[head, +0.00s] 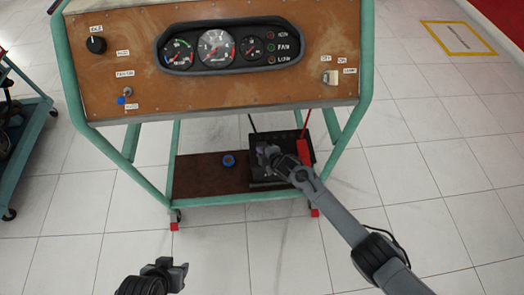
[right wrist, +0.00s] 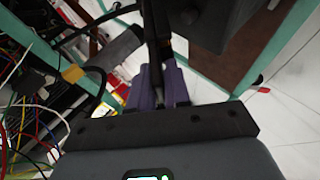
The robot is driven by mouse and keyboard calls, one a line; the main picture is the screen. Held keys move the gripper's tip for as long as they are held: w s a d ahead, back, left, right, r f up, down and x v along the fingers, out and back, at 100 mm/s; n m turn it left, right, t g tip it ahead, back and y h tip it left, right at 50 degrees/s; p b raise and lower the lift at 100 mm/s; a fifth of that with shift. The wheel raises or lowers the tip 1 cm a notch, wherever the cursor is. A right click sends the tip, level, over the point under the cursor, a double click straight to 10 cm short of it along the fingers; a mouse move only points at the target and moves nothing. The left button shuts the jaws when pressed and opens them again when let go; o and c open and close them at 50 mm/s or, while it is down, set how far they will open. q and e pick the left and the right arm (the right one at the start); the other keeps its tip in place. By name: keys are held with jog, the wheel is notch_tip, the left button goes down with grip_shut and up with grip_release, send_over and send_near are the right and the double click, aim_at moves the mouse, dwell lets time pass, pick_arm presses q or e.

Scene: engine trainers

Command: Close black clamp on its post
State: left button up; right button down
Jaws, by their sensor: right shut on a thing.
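My right gripper (head: 265,152) is over the black battery (head: 262,178) on the trolley's lower shelf. In the right wrist view its two purplish fingers (right wrist: 160,88) are shut on a narrow black part, which I take to be the black clamp (right wrist: 154,45). In the head view the gripper hides this clamp and its post, so I cannot tell whether they touch. A red clamp (head: 304,151) stands at the battery's right side with a red cable. My left gripper (head: 170,273) is low at the bottom left, away from the trolley; its jaw opening is unclear.
The trolley's instrument panel (head: 120,62) overhangs the battery. A blue round cap (head: 229,160) lies on the brown shelf (head: 200,178) left of the battery. Loose coloured wires (right wrist: 25,120) fill the left of the right wrist view. The tiled floor in front is clear.

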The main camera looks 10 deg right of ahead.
jog(key=shift+s+d+f, duration=0.2)
jog(key=shift+s+f, duration=0.25)
jog(key=shift+f, duration=0.3)
jog(key=c, duration=1.3)
grip_release()
jog(key=shift+a, duration=0.1)
jog(key=shift+o, duration=0.5)
jog(key=shift+a+r, duration=0.1)
jog(key=shift+r, duration=0.05)
jog(key=shift+w+r, duration=0.1)
jog(key=shift+r, duration=0.25)
jog(key=shift+s+d+r+p, duration=0.2)
jog(key=shift+r+p, duration=0.05)
jog(key=shift+p, duration=0.3)
jog(key=p+v, duration=0.6)
jog(key=v, duration=0.3)
jog(key=shift+s, duration=0.5)
jog(key=shift+d, duration=0.1)
